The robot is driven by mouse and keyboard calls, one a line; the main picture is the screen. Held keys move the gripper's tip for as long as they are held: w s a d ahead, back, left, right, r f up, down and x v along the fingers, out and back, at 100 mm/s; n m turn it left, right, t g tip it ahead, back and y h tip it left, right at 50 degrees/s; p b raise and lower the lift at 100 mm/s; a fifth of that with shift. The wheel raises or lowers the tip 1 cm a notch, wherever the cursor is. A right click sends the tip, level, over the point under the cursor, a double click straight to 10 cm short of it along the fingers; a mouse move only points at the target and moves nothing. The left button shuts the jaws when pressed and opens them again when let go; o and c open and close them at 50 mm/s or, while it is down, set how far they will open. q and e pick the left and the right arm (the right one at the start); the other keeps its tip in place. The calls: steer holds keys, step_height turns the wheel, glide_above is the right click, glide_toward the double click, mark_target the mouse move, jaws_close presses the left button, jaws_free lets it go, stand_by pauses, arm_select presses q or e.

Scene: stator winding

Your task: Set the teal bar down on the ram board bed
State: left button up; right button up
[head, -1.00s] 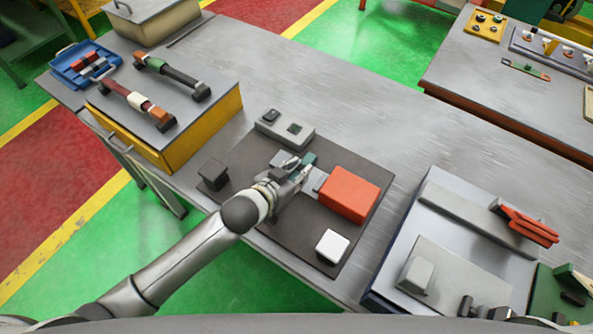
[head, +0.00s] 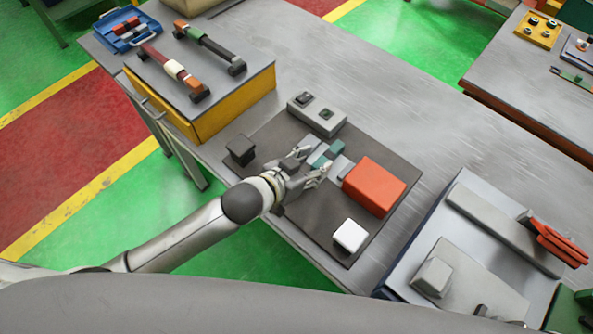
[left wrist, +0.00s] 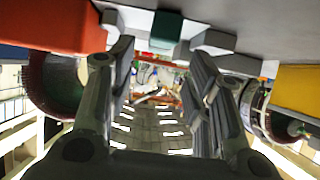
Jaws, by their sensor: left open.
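The teal bar (head: 335,148) rests on a light grey bed (head: 340,167), which I take to be the ram board bed, left of the orange-red block. My left gripper (head: 312,163) is open, with its fingertips close to the bar's near end. In the left wrist view the teal bar (left wrist: 166,28) shows just beyond and between the spread fingertips (left wrist: 161,52), between two grey pieces. No finger is seen pressing on it. Part of the bed is hidden by my fingers. My right gripper is not in view.
An orange-red block (head: 374,186), a white block (head: 350,235), a dark block (head: 240,150) and a grey control box (head: 317,114) surround the spot on the dark mat (head: 308,235). A yellow-sided stand (head: 236,103) is at left.

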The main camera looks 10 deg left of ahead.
arm_select(q)
steer(key=v, duration=0.6)
steer(key=shift+s+a+r+b, duration=0.15)
steer(key=shift+s+r+b, duration=0.05)
steer(key=shift+s+b, duration=0.1)
steer(key=shift+s+a+f+n+y, duration=0.15)
steer(key=shift+a+n+y, duration=0.15)
steer(key=shift+a+y, duration=0.15)
steer(key=s+a+f+n+g+y, duration=0.2)
steer(key=s+a+f+g+y, duration=0.15)
steer(key=s+a, duration=0.35)
steer(key=s+a+f+n+g+y, duration=0.25)
steer(key=s+a+f, duration=0.25)
steer(key=s+a, duration=0.25)
step_height(320, 180, down, 28)
steer(key=s+g+b, duration=0.1)
steer(key=s+g, duration=0.1)
steer(key=s, duration=0.1)
steer(key=s+a+f+g, duration=0.1)
steer(key=s+a+f, duration=0.1)
steer(key=s+f, duration=1.2)
steer(key=shift+s+f+m+b, duration=0.25)
steer(key=shift+s+m+b, duration=0.15)
steer(key=shift+s, duration=0.45)
